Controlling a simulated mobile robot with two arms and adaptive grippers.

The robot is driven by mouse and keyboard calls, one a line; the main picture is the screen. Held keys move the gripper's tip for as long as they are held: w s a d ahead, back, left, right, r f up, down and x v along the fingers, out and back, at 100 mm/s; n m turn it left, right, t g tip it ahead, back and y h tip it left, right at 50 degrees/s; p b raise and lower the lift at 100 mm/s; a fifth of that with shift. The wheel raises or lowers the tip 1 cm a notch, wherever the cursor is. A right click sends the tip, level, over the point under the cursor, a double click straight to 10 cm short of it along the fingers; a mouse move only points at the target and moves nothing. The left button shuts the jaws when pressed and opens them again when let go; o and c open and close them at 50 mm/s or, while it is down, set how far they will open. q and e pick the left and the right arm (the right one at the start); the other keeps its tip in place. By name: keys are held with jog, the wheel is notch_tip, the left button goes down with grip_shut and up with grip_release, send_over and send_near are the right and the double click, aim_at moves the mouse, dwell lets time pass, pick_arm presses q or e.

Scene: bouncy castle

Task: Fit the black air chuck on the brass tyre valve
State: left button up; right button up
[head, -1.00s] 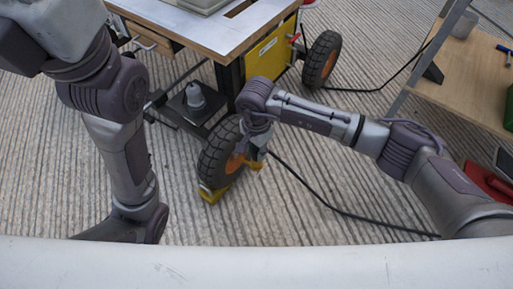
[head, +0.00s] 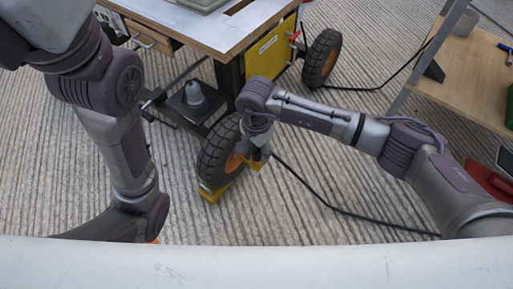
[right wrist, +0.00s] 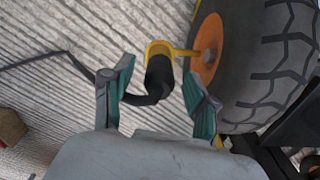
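In the right wrist view the black air chuck (right wrist: 159,75) stands between the two green-padded fingers of my right gripper (right wrist: 160,98). The fingers are apart, with a gap visible on each side of the chuck. Its black hose (right wrist: 76,62) bends from the chuck past the left finger. The chuck's far end is at a yellow bracket (right wrist: 158,47) by the wheel's orange hub. The brass valve cannot be made out. In the head view my right gripper (head: 257,150) is low beside the near wheel. My left gripper is out of sight.
The near tyre (head: 217,153) belongs to a yellow cart (head: 271,50) with a worktop. A yellow chock (head: 212,194) is at its foot. A grey cone-like object (head: 195,95) sits on the low shelf. A wooden shelf (head: 455,75) stands right. Ribbed floor between is mostly clear.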

notch_tip(320, 180, up, 12)
dwell(0.7)
dwell(0.4)
